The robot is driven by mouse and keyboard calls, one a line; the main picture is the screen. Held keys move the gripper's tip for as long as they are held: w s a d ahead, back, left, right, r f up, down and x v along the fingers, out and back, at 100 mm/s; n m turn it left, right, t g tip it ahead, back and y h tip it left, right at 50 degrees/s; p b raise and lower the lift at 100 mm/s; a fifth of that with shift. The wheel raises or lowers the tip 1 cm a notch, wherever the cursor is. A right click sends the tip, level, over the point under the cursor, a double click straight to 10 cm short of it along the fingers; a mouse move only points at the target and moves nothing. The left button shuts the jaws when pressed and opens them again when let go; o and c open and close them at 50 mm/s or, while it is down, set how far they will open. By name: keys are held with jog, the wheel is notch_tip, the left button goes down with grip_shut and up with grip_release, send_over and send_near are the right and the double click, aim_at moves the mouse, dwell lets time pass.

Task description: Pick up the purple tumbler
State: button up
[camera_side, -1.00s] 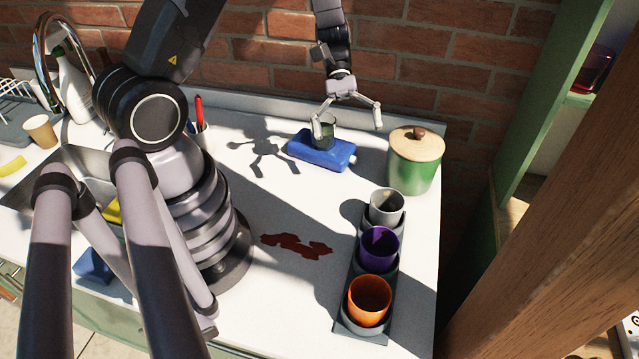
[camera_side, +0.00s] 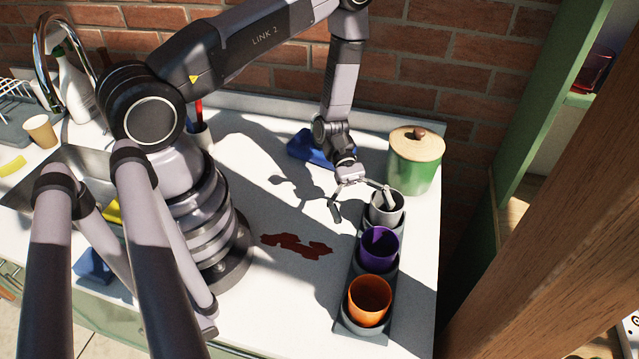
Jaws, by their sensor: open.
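The purple tumbler (camera_side: 379,249) stands upright in the middle place of a dark grey holder (camera_side: 347,322). A grey tumbler (camera_side: 387,208) is behind it and an orange tumbler (camera_side: 369,299) in front of it, in the same holder. My gripper (camera_side: 364,211) is open and empty, above and behind the purple tumbler in the picture. One finger is over the white counter left of the holder. The other overlaps the grey tumbler's mouth in the view; I cannot tell if it touches or is inside.
A green canister with a wooden lid (camera_side: 415,160) stands behind the holder at the right. A blue block (camera_side: 308,148) lies partly hidden behind my arm. A dark red stain (camera_side: 296,246) marks the counter (camera_side: 300,300). A wooden post (camera_side: 560,200) rises at the right.

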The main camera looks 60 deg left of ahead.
aim_at(387, 259)
jog(key=x, duration=0.5)
jog(key=shift+w+d+r, duration=0.1)
jog(key=shift+w+d, duration=0.05)
jog(key=shift+w, duration=0.05)
jog(key=shift+c, duration=0.3)
jog(key=c, duration=1.1)
jog(key=shift+r, duration=0.1)
jog(key=shift+c, duration=0.2)
